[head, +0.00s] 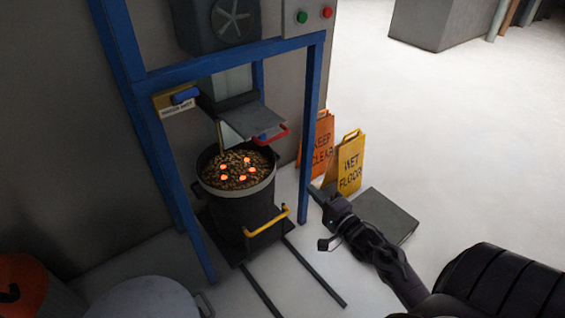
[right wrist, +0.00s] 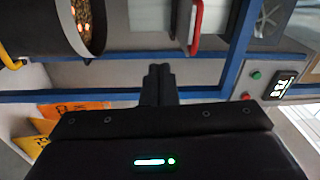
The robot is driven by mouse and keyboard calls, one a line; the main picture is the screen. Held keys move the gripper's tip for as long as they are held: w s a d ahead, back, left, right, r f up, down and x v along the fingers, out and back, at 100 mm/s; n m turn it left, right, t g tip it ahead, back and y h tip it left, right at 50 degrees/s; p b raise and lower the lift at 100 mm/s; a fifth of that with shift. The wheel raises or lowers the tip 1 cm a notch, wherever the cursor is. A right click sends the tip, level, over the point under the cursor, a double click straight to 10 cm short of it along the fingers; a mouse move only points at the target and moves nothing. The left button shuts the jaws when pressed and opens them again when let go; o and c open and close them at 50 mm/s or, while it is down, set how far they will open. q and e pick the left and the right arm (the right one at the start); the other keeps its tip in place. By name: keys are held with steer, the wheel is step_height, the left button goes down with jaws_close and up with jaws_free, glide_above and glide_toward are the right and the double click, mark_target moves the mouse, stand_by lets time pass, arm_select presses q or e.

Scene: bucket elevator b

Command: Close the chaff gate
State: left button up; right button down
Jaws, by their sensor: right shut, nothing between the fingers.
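A grey sliding plate (head: 258,120) with a red handle (head: 272,135) juts from the chute under the machine housing; it is probably the chaff gate, though no label on it is readable. The red handle also shows in the right wrist view (right wrist: 194,32). Below it stands a dark bucket (head: 243,210) with grain and several glowing orange spots. My right gripper (head: 318,193) is shut and empty, right of the blue frame and lower than the plate. In the right wrist view its fingers (right wrist: 160,82) are together, touching nothing visible. My left gripper is not in view.
A blue frame (head: 311,130) surrounds the chute. Orange (head: 322,130) and yellow (head: 350,163) signs stand behind my right gripper. The bucket has a yellow handle (head: 267,222). Open floor lies at right.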

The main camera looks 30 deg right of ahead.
step_height(320, 180, up, 6)
steer(key=f+t, duration=0.1)
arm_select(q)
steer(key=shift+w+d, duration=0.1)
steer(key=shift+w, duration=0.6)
arm_select(e)
steer(key=w+a+r, duration=0.1)
steer(key=w+r, duration=0.1)
steer(key=w, duration=1.1)
steer(key=shift+w+a+r+m+y, duration=0.2)
steer(key=shift+w+r+m+y, duration=0.1)
steer(key=shift+w+m+y, duration=0.1)
steer(key=shift+s, duration=0.1)
